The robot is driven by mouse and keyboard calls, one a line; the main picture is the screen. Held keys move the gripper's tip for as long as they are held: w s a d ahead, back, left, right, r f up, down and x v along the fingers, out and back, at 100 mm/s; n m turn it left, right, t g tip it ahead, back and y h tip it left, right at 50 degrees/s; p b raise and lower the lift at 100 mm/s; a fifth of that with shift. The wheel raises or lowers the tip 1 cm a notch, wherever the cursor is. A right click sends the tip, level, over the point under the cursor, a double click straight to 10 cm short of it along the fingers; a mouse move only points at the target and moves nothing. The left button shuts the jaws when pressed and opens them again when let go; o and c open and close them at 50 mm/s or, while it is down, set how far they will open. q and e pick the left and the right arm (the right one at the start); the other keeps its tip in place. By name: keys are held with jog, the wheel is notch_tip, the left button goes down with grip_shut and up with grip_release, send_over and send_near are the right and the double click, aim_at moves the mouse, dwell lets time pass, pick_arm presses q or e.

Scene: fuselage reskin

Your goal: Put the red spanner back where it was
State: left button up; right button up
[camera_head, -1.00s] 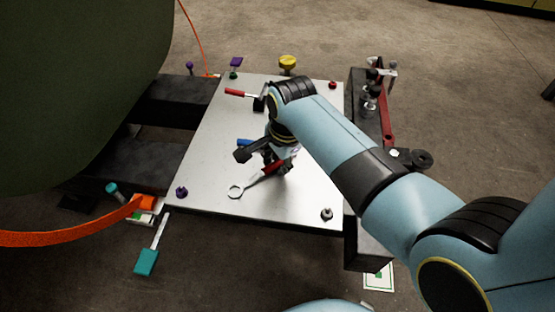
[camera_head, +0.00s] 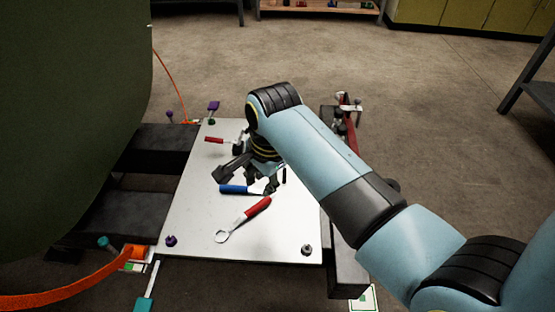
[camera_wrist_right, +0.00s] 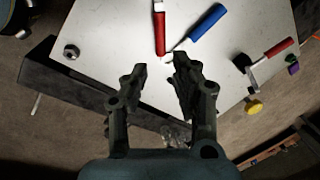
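The red spanner (camera_head: 258,208) lies flat on the silver panel (camera_head: 190,205), its ring end toward the front left in the head view. Part of its red handle shows at the top of the right wrist view (camera_wrist_right: 159,32). My right gripper (camera_head: 271,188) is just behind the spanner's handle end, over the panel. In the right wrist view its fingers (camera_wrist_right: 162,70) are apart with nothing between them. A blue-handled tool (camera_head: 234,189) lies beside the spanner, its tip close to the gripper. My left gripper is not in view.
A red-handled clamp (camera_head: 214,140) stands at the panel's back left. Knobs and bolts (camera_head: 307,249) sit near its edges. A dark green curved body (camera_head: 70,120) is at left, with orange straps (camera_head: 60,295). Red and metal clamps (camera_head: 345,115) line the right side.

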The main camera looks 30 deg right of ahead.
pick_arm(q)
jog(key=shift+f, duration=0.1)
pick_arm(e)
jog(key=s+d+f+n, duration=0.3)
jog(key=s+f+n, duration=0.1)
jog(key=s, duration=0.6)
jog(key=s+d+f+n+g+h, duration=0.1)
jog(key=s+d+f+n, duration=0.3)
jog(key=s+n, duration=0.3)
jog(key=s+d+f+n+g, duration=0.1)
jog(key=s+d+f+n, duration=0.3)
jog(key=s, duration=1)
jog(key=shift+s+f+n, duration=0.15)
jog(key=shift+f+n, duration=0.35)
jog(key=shift+n, duration=0.3)
pick_arm(q)
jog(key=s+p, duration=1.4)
jog(key=p, duration=0.1)
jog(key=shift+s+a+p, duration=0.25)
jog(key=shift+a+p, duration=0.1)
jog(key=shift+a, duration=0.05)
pick_arm(e)
jog(key=s, duration=1.4)
jog(key=shift+s+d, duration=0.25)
jog(key=shift+d, duration=0.15)
